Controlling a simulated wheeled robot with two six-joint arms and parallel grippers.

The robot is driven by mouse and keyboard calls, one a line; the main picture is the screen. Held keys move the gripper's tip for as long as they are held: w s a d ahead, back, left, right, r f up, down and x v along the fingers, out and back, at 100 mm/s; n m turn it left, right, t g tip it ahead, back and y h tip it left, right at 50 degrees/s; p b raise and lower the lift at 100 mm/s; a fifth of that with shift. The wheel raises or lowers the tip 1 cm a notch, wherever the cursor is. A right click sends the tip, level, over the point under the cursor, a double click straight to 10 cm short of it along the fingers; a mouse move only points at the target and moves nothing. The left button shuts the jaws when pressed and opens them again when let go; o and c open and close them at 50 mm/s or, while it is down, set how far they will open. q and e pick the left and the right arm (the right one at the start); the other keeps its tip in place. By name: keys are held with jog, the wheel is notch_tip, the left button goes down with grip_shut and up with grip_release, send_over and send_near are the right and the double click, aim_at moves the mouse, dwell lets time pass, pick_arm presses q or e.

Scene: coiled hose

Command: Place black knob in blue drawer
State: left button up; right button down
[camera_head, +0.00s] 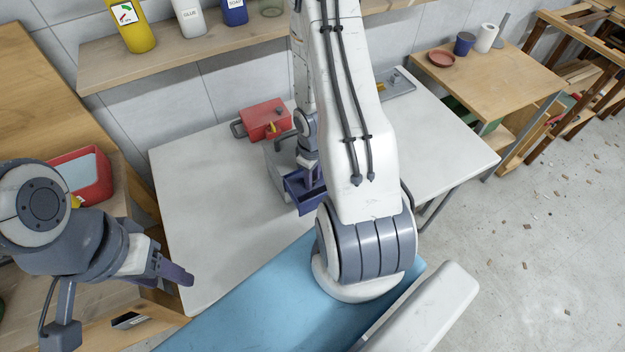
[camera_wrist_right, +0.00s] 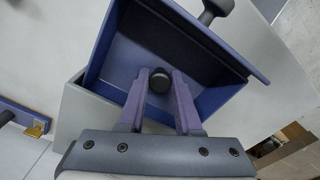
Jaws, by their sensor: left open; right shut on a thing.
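The blue drawer (camera_wrist_right: 222,97) is pulled open and looks empty inside apart from what my gripper holds over it. It also shows in the head view (camera_head: 306,201), sticking out of a grey cabinet on the white table. My right gripper (camera_wrist_right: 160,77) is shut on the black knob (camera_wrist_right: 159,82), which sits between the fingertips over the drawer's opening. I cannot tell whether the knob touches the drawer floor. In the head view my right gripper (camera_head: 313,172) is at the drawer and the knob is hidden. My left gripper (camera_head: 178,272) is open and empty at the table's left front.
A dark handle (camera_wrist_right: 214,10) is on the drawer's front. The white table (camera_head: 205,210) is clear to the left. A shelf (camera_head: 180,55) with bottles runs along the wall.

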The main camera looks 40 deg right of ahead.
jog(key=shift+r, duration=0.1)
jog(key=c, duration=0.9)
grip_release()
jog(key=shift+f, duration=0.2)
jog(key=shift+r, duration=0.15)
notch_tip(320, 180, up, 12)
jog(key=p, duration=1.2)
jog(key=shift+r, duration=0.1)
